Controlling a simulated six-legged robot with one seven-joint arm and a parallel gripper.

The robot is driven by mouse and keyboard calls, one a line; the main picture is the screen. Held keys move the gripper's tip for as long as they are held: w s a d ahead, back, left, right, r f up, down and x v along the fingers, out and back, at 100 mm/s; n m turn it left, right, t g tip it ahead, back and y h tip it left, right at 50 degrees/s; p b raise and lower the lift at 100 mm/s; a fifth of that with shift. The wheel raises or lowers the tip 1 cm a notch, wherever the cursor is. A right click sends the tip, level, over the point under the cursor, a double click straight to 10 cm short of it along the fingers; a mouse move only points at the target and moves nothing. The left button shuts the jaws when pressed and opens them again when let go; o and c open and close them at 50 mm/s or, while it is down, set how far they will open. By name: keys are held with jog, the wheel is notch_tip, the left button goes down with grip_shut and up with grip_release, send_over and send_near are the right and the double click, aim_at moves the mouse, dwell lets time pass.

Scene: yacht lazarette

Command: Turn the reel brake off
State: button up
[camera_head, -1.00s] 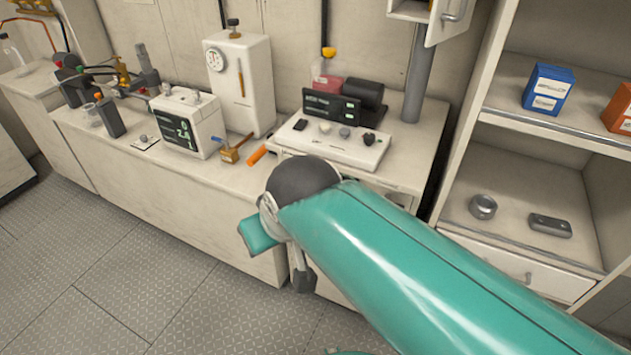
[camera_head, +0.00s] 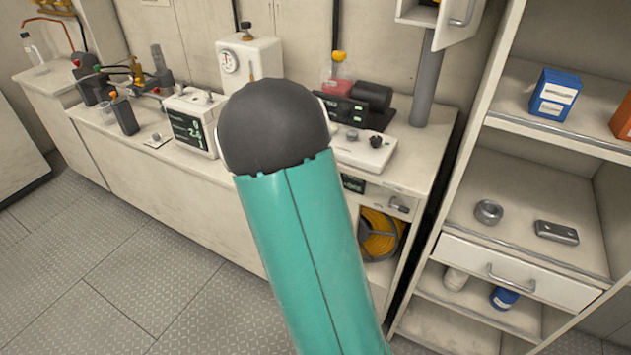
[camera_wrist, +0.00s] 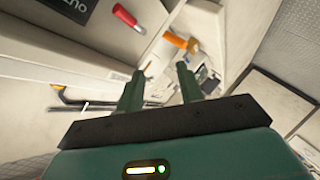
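A yellow hose reel (camera_head: 380,234) sits in an open bay under the counter in the head view, partly hidden by my arm. A small light-grey fitting (camera_head: 398,205) and a dark display (camera_head: 353,184) are on the panel above it. I cannot tell which part is the reel brake or how it is set. In the wrist view my gripper (camera_wrist: 160,74) has its two green fingers apart with nothing between them. A red handle (camera_wrist: 127,17) is beyond the fingers, at upper left. My gripper is hidden behind my arm in the head view.
The counter holds a monitor (camera_head: 191,123), a white gauge box (camera_head: 249,60) and a white console with knobs (camera_head: 362,152). A shelf unit at right has a drawer (camera_head: 520,270), a blue box (camera_head: 553,94) and a metal ring (camera_head: 489,212). The floor (camera_head: 150,260) at left is clear.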

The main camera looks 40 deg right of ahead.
jog(key=s+d+f+n+t, duration=0.5)
jog(key=s+d+f+n, duration=0.1)
jog(key=s+n, duration=0.35)
jog(key=w+d+r+n, duration=0.1)
jog(key=w+d, duration=0.4)
jog(key=w, duration=0.7)
jog(key=shift+w+r+t+h, duration=0.25)
jog(key=shift+r+t+h, duration=0.05)
jog(key=shift+r, duration=0.05)
jog(key=shift+d, duration=0.1)
grip_shut()
